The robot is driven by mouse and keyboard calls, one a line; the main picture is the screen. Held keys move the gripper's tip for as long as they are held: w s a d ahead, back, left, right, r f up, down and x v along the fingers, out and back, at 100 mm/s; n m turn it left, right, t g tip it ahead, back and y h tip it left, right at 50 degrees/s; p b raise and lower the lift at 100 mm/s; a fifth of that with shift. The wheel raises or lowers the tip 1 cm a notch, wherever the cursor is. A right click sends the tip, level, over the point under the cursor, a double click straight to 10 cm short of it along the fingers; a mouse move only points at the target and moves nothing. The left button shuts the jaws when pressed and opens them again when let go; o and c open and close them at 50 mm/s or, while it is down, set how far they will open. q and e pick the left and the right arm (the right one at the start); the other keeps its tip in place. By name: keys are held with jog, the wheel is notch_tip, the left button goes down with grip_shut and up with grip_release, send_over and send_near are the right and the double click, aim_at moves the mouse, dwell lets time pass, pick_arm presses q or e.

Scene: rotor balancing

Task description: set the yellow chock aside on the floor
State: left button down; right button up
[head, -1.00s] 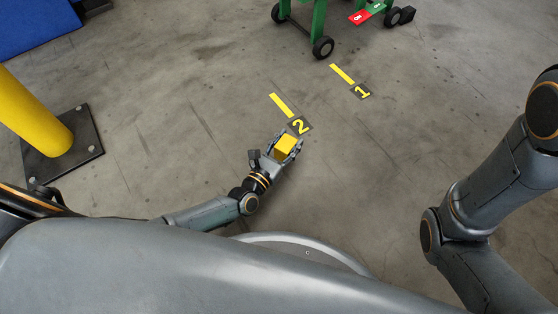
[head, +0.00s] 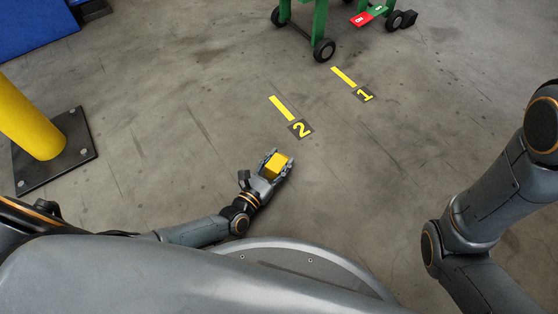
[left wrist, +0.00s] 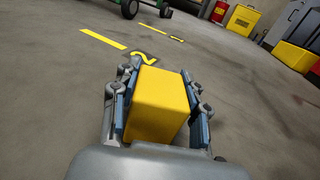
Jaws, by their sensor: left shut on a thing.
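The yellow chock (head: 275,165) is a small yellow block between the fingers of my left gripper (head: 277,163). In the left wrist view the chock (left wrist: 158,105) fills the space between the two blue-padded fingers, which press on its sides. In the head view the gripper is low over the grey floor (head: 350,190), just below the floor mark 2. I cannot tell whether the chock touches the floor. My right arm shows at the right edge, but its gripper is out of view.
Floor marks 2 (head: 300,128) and 1 (head: 364,94) have yellow stripes. A yellow post (head: 30,125) on a dark plate stands left. The middle floor is clear.

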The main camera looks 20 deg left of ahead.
pick_arm(q)
jog(key=c, duration=0.7)
grip_release()
jog(key=shift+f, duration=0.1)
